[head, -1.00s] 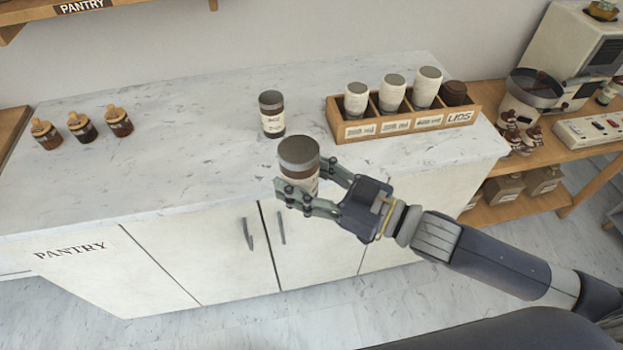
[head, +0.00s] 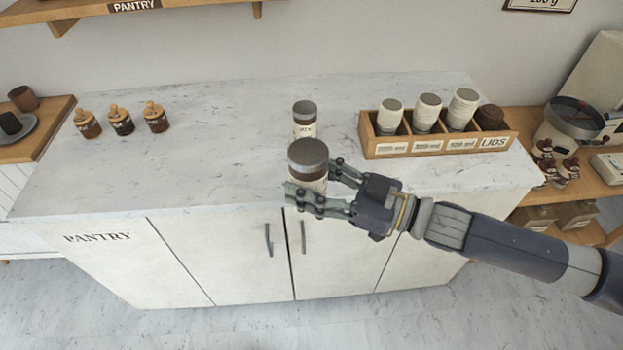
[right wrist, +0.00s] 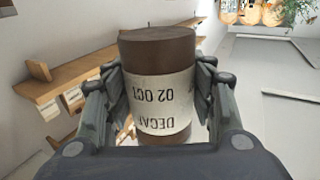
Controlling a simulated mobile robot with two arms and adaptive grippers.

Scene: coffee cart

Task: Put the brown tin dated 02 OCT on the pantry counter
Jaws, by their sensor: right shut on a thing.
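My right gripper (head: 325,193) is shut on a brown tin (head: 308,158) with a grey-looking lid and a pale label. In the right wrist view the tin (right wrist: 160,85) stands between the two fingers, and its label reads upside down "02 OCT" and "DECAF". In the head view the tin is held upright at the front edge of the pantry counter (head: 220,130); whether it touches the counter cannot be told. A second brown tin (head: 304,112) with a white label stands on the counter just behind, partly hidden by the held tin. My left gripper is not in view.
A wooden lids box (head: 437,146) holding several canisters stands on the right of the counter. Several small jars with wooden stoppers (head: 121,120) stand at the left. The counter between the jars and the tins is clear. A wooden shelf (head: 70,12) hangs above.

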